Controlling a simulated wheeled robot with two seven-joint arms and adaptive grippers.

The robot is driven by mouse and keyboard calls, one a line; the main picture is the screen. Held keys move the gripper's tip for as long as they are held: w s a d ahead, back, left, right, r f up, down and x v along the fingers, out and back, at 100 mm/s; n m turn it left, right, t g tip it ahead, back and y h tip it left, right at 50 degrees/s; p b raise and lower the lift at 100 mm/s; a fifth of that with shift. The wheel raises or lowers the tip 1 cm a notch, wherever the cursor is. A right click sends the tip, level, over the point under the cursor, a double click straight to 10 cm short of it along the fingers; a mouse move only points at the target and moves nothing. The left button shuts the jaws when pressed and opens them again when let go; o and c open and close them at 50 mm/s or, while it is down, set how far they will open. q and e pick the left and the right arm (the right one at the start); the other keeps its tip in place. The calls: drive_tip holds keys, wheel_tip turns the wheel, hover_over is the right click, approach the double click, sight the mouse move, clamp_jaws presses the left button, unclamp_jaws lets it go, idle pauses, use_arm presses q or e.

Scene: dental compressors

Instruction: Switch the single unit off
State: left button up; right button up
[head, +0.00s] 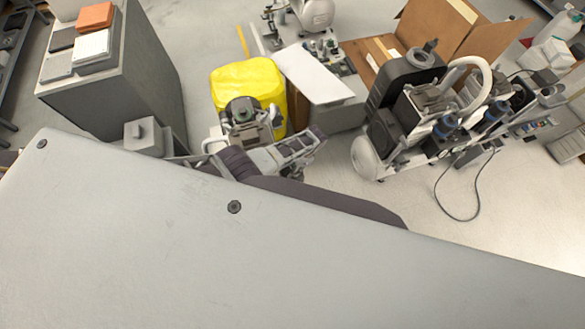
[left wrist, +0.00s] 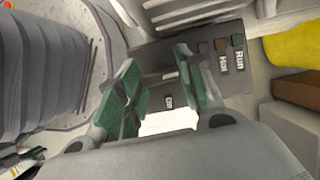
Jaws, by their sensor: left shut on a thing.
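The single unit shows close up in the left wrist view, with a grey ribbed body (left wrist: 42,80) at the left and a dark control panel (left wrist: 225,75) marked Run and Halt at the right. Small coloured squares sit beside these words. A small labelled piece shows just beyond the pads. In the head view my left gripper (head: 248,130) is in front of the yellow bin. A large grey surface hides much of the near area. My right gripper is not in view.
A yellow covered bin (head: 246,78) stands close behind the left gripper. A multi-motor compressor (head: 430,105) stands at the right with a cable on the floor. An open cardboard box (head: 435,25) is behind it. A grey cabinet (head: 125,75) stands at the left.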

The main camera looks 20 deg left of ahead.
use_arm(q)
drive_tip(key=o, duration=0.7)
drive_tip(key=shift+o, duration=0.2)
drive_tip(key=shift+d+r, duration=0.15)
drive_tip(key=shift+r, duration=0.1)
drive_tip(key=v, duration=1.1)
drive_tip(key=shift+r, duration=0.25)
idle(0.5)
